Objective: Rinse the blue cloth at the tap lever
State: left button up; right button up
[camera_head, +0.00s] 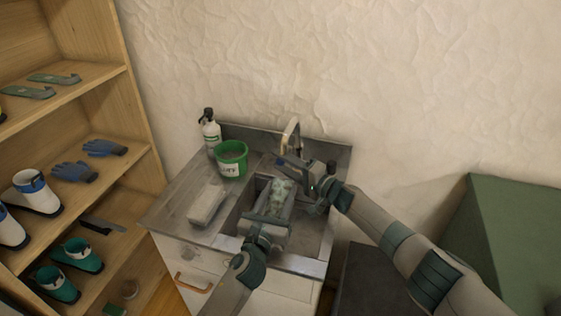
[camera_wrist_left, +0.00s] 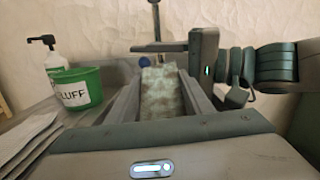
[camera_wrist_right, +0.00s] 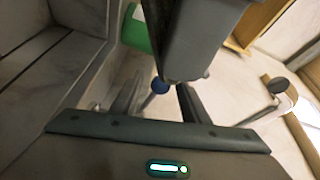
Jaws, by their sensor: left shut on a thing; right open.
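A cloth (camera_head: 279,197), pale and mottled green rather than plainly blue, is held between the fingers of my left gripper (camera_head: 276,200) over the sink basin. The cloth also shows in the left wrist view (camera_wrist_left: 162,92). My left gripper is shut on it. The tap (camera_head: 291,136) rises behind the basin. The tap lever has a blue knob (camera_wrist_right: 160,86), which appears between the fingers of my right gripper (camera_wrist_right: 158,98) in the right wrist view. My right gripper is open, and I cannot tell whether it touches the lever. No water is clearly visible.
A green bucket (camera_head: 232,160) and a soap pump bottle (camera_head: 211,136) stand left of the tap. A pale stack (camera_head: 206,205) lies left of the basin (camera_head: 240,212). A wooden shelf (camera_head: 146,110) is at left and a green block (camera_head: 515,235) at right.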

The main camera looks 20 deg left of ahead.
jog(key=shift+w+a, duration=0.15)
jog(key=shift+a, duration=0.1)
grip_shut()
jog(key=shift+f+n, duration=0.4)
jog(key=shift+n, duration=0.1)
dwell(0.3)
grip_release()
